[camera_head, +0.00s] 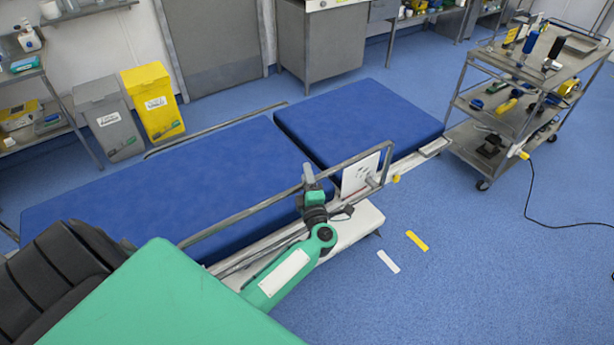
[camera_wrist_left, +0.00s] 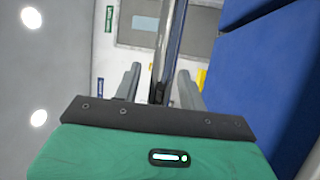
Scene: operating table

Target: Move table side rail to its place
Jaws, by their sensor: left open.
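The near table side rail (camera_head: 240,215) is a long grey metal bar standing raised along the near side of the blue operating table (camera_head: 180,190). My left gripper (camera_head: 310,174) is at the rail's upper bar, right of its middle, with its fingers pointing up in the head view. In the left wrist view the rail (camera_wrist_left: 164,40) runs between the two grey fingers of the left gripper (camera_wrist_left: 159,72). The fingers are apart, with gaps to the bar on both sides. My right gripper is not in view.
A white panel (camera_head: 360,175) stands by the rail's right end. A second, low rail (camera_head: 215,128) lines the far side. A metal trolley (camera_head: 510,95) with tools stands at the right. Yellow (camera_head: 416,241) and white (camera_head: 388,261) strips mark the otherwise clear near floor.

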